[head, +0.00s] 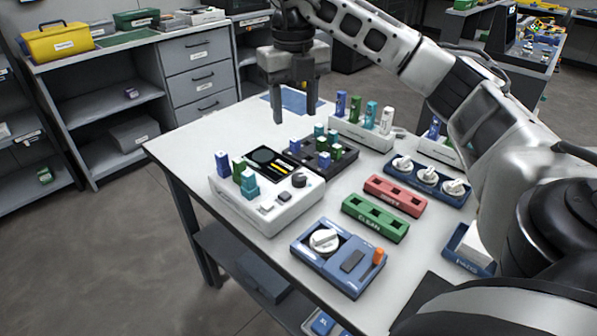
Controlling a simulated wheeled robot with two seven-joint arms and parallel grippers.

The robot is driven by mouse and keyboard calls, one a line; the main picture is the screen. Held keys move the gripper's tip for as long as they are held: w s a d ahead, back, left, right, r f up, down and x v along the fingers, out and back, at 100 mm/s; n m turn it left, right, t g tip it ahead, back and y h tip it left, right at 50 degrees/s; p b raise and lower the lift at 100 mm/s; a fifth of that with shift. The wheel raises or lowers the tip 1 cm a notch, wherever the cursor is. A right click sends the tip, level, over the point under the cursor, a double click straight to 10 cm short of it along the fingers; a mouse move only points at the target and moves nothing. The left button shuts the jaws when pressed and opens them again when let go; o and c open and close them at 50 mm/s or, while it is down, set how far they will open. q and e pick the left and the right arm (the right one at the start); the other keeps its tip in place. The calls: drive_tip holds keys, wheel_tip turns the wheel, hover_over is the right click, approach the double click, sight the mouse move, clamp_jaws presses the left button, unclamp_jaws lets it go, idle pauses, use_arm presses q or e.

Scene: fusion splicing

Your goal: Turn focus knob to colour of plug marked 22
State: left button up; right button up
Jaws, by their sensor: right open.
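A white splicer-like unit (281,213) stands at the table's left edge, with a dark screen and a dark round knob (299,180). A blue box (340,262) in front has a white dial (324,240) and an orange peg. I cannot tell which is the focus knob. Blue, green and teal plugs (249,183) stand on the white unit. More stand in a dark block (318,159) and in a white rack (361,132) behind. Their numbers are too small to read, so I cannot identify 22. My right gripper (295,116) is open and empty, pointing down above the table's back part. My left gripper is out of view.
A red block (395,196), a green block marked CLEAN (375,219) and a blue tray with three white dials (428,178) fill the table's right side. A blue mat (291,101) lies at the back. The table's back left is clear.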

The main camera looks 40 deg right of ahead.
sight(299, 176)
drive_tip(key=f, duration=1.5)
drive_tip(key=shift+s+d+f, duration=0.1)
drive_tip(key=shift+d+f, duration=0.2)
drive_tip(key=shift+d, duration=0.05)
drive_tip(key=c, duration=1)
